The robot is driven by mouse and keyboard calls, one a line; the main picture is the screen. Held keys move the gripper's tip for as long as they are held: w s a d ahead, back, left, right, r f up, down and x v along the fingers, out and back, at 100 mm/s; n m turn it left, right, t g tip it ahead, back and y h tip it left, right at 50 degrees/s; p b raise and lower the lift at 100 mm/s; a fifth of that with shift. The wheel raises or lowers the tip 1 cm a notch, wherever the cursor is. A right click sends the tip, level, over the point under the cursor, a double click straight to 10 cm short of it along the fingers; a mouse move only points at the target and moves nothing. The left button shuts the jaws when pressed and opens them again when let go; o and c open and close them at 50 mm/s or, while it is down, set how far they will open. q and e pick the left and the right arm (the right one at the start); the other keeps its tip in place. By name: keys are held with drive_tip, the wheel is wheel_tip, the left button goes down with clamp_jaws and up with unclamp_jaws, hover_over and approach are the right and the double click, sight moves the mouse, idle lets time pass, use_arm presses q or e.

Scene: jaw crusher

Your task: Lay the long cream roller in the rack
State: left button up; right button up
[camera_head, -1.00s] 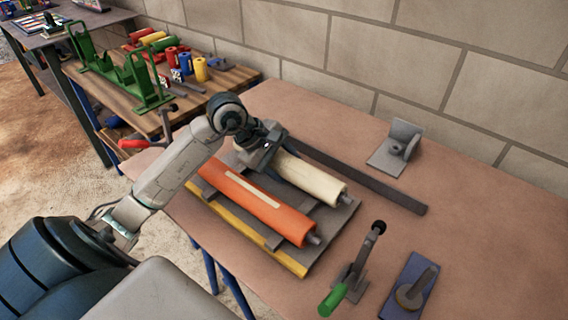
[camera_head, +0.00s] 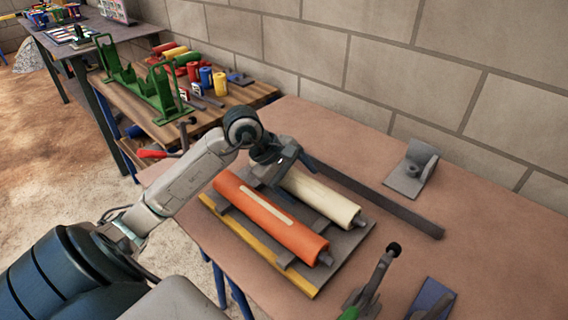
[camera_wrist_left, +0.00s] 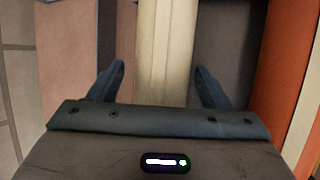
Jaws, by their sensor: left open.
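The long cream roller (camera_head: 321,198) lies on a dark grey board beside an orange roller (camera_head: 270,218). My left gripper (camera_head: 275,165) is over the far-left part of the cream roller. In the left wrist view, the open fingers of the left gripper (camera_wrist_left: 160,85) stand on either side of the cream roller (camera_wrist_left: 166,50), with a gap on both sides. A green rack (camera_head: 150,90) with upright end frames stands on the wooden table at the upper left. My right gripper is not in view.
A long dark bar (camera_head: 385,205) lies behind the cream roller. A grey angle bracket (camera_head: 410,170) stands farther back. A clamp with a black knob (camera_head: 378,270) is at the front right. Several coloured cylinders (camera_head: 205,78) stand near the rack.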

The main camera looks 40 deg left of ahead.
use_arm(q)
drive_tip(key=b+v, duration=0.1)
drive_tip(key=v, duration=0.9)
drive_tip(key=shift+b, duration=0.4)
drive_tip(key=shift+s+a+r, duration=0.1)
drive_tip(key=shift+r, duration=0.05)
idle(0.4)
